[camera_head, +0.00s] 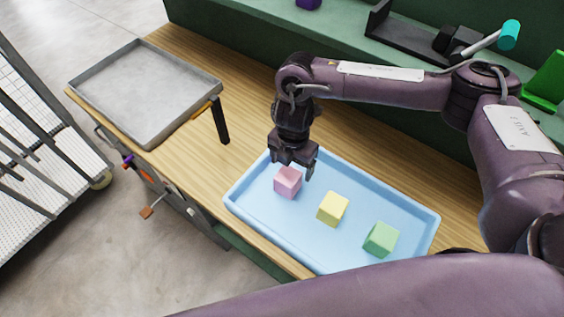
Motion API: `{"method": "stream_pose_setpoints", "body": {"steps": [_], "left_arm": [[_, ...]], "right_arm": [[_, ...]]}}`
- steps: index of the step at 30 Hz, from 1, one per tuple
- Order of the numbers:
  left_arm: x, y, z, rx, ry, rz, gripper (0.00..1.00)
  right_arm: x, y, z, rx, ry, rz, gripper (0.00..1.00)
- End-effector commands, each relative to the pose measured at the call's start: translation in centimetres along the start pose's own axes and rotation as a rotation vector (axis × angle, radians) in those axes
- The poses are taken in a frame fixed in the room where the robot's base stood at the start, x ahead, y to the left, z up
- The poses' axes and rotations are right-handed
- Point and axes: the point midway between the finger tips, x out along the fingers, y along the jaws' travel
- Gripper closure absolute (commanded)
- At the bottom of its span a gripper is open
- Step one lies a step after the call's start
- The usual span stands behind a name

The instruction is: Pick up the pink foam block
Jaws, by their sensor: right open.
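A pink foam block (287,182) sits in the left part of a light blue tray (262,213) on the wooden bench. My right gripper (293,168) is open and points down directly over the pink block, its fingers close to the block's top. I cannot tell whether the fingers touch it. The back upper edge of the block is partly hidden by the gripper. My left gripper is not in view.
A yellow block (332,209) and a green block (381,240) stand to the right in the same tray. A grey metal tray (150,88) lies at the bench's left end, with a black and orange clamp (219,120) beside it. A green shelf (350,45) runs behind.

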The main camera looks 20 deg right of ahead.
Motion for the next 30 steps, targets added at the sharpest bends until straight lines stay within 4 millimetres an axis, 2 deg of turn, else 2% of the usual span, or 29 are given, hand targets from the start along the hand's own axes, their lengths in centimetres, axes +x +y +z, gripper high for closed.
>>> {"method": "stream_pose_setpoints", "body": {"steps": [6,9,14,18,22,26,27,30], "left_arm": [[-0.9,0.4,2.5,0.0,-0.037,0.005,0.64],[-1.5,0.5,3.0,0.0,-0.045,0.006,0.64],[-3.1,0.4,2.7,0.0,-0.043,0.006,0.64],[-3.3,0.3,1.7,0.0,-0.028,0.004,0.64],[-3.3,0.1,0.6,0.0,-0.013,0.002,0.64],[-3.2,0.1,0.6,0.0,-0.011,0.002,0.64],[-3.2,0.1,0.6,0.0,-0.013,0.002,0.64],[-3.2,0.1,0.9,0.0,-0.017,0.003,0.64]], "right_arm": [[2.0,0.0,-0.1,0.001,0.002,-0.004,0.2],[3.0,0.2,-0.3,0.0,0.002,-0.003,0.2],[5.2,0.6,-0.8,0.0,0.0,-0.004,0.2],[7.1,0.6,-0.7,0.001,0.001,-0.002,0.2],[7.7,0.6,-0.7,-0.001,0.001,-0.001,0.2],[7.8,0.6,-0.7,-0.001,0.001,-0.001,0.2],[7.8,0.6,-0.7,0.0,0.001,-0.001,0.21],[7.7,0.7,-0.7,0.0,0.001,0.0,0.34]]}}
